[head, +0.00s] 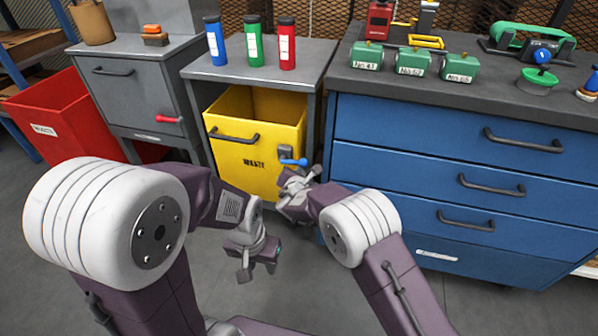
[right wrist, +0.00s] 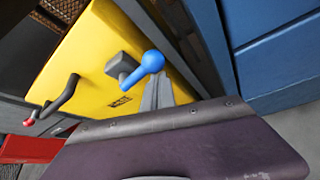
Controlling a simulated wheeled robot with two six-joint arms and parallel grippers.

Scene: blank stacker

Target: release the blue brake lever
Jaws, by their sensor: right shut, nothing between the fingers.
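The blue brake lever (head: 293,162) sits on a dark bracket at the right of the yellow bin's (head: 228,159) front. It lies roughly level in the head view, its ball end to the right. In the right wrist view the blue lever (right wrist: 150,66) shows its round knob just beyond my fingers. My right gripper (head: 301,178) is shut and empty, close below the lever; the fingers also show in the right wrist view (right wrist: 157,92). I cannot tell if they touch it. My left gripper (head: 258,268) is lower, apart from the bin, with its fingers spread and empty.
A blue drawer cabinet (head: 430,155) stands close right of the yellow bin. A grey cabinet with a red lever (head: 168,119) and a red bin (head: 60,115) are at left. The bin's dark handle (head: 235,138) juts out. Bottles stand on the bench above.

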